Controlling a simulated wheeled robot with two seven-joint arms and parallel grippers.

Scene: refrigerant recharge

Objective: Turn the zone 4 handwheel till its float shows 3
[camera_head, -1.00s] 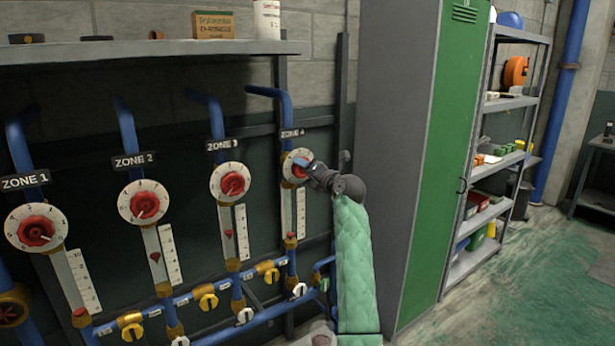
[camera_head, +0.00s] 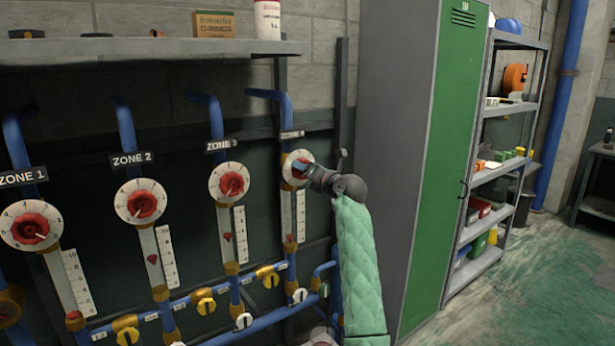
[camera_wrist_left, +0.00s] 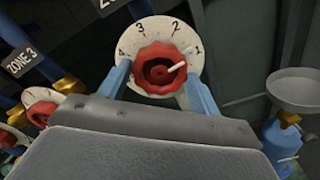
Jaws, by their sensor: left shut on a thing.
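The zone 4 handwheel is a red knob (camera_wrist_left: 160,70) on a white numbered dial (camera_wrist_left: 188,78). Its white pointer aims close to the 1 in the left wrist view. My left gripper (camera_head: 300,168) is shut on the handwheel, with a blue finger at either side of it in the left wrist view (camera_wrist_left: 160,85). In the head view the gripper covers much of the wheel. The zone 4 float (camera_head: 290,239) is red and sits near the bottom of its tube, beside a white scale (camera_head: 300,215). The scale's digits are too small to read. My right gripper is not in view.
The zone 3 dial (camera_head: 230,182) and zone 2 dial (camera_head: 142,202) stand to the left. Yellow-handled valves (camera_head: 206,302) line the blue pipes below. A green and grey locker (camera_head: 440,150) stands close on the right. A shelf (camera_head: 150,50) runs above.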

